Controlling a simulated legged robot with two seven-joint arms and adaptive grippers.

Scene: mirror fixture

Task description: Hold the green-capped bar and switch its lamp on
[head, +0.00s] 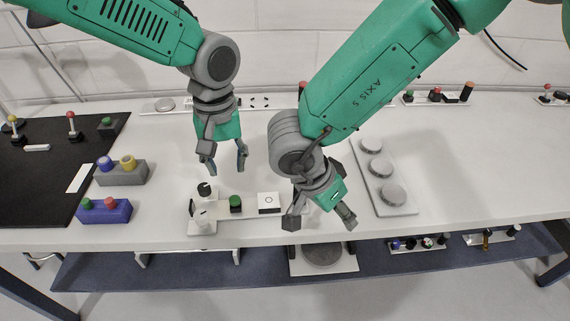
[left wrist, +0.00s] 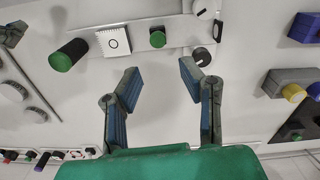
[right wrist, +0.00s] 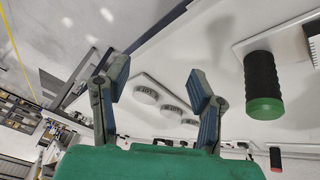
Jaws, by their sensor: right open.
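The green-capped bar (right wrist: 262,82) is a black ribbed cylinder standing on a white plate in the right wrist view. It also shows in the left wrist view (left wrist: 68,55); in the head view my right arm hides it. A white square block with a ring mark (head: 268,203) is beside it, also in the left wrist view (left wrist: 112,42). I cannot tell which part is its lamp. My right gripper (head: 320,222) is open and empty, near the table's front edge, with the bar outside its fingers. My left gripper (head: 226,168) is open and empty, behind the plate.
A short green-topped knob (head: 235,203) and a black dial (head: 204,190) share the plate. Blue (head: 104,211) and grey (head: 121,174) blocks with coloured knobs stand left. A plate with several round discs (head: 382,177) lies right.

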